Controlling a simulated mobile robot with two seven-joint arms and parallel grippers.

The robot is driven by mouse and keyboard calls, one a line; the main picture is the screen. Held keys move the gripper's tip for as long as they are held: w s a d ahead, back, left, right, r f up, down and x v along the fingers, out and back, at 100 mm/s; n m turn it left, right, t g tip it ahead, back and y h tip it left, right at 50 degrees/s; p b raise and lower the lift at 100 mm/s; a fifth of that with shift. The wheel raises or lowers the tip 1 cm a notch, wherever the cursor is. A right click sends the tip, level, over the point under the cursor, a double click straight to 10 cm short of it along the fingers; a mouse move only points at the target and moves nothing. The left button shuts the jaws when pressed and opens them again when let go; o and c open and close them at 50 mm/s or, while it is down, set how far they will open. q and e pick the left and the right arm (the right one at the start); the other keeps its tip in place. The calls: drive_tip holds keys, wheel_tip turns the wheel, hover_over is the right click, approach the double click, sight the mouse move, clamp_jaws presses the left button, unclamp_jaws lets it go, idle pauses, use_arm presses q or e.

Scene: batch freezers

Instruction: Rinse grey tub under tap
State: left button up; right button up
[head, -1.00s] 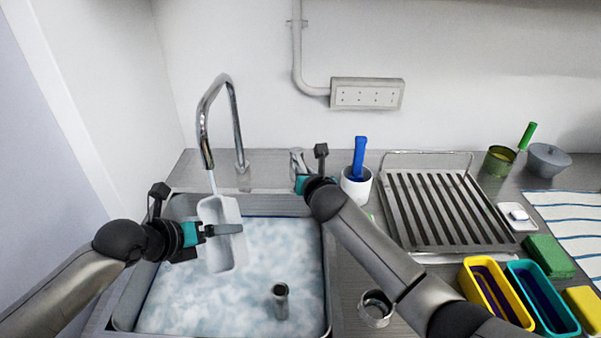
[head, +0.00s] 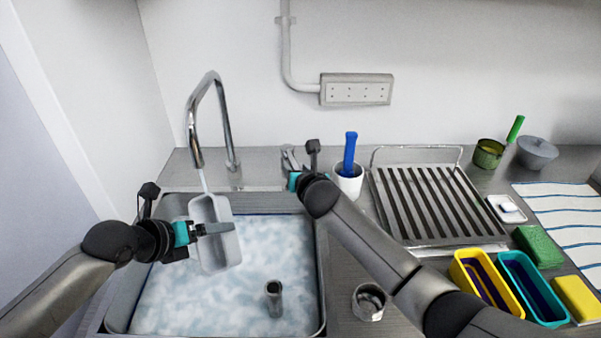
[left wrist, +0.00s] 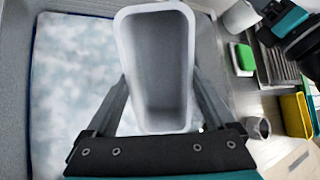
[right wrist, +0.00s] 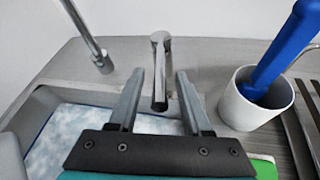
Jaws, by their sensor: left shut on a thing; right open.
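The grey tub (head: 216,247) is tilted under the tap (head: 196,158), above the foamy water. A thin stream runs from the spout to the tub's upper end. My left gripper (head: 215,229) is shut on the tub; in the left wrist view the tub (left wrist: 158,75) sits between both fingers and looks empty. My right gripper (right wrist: 160,98) is open behind the sink. A metal tap lever (right wrist: 160,75) stands between its fingers, with gaps visible on both sides. In the head view the right hand partly hides the lever (head: 289,158).
The sink (head: 322,270) holds foamy water and an upright grey pipe (head: 274,297). A white cup (head: 348,183) with a blue-handled tool stands right of the lever. A drying rack (head: 440,243), yellow tub (head: 458,272), teal tub (head: 506,272) and metal cup (head: 368,304) lie further right.

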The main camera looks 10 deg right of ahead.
drive_tip(key=v, duration=1.2)
idle(0.9)
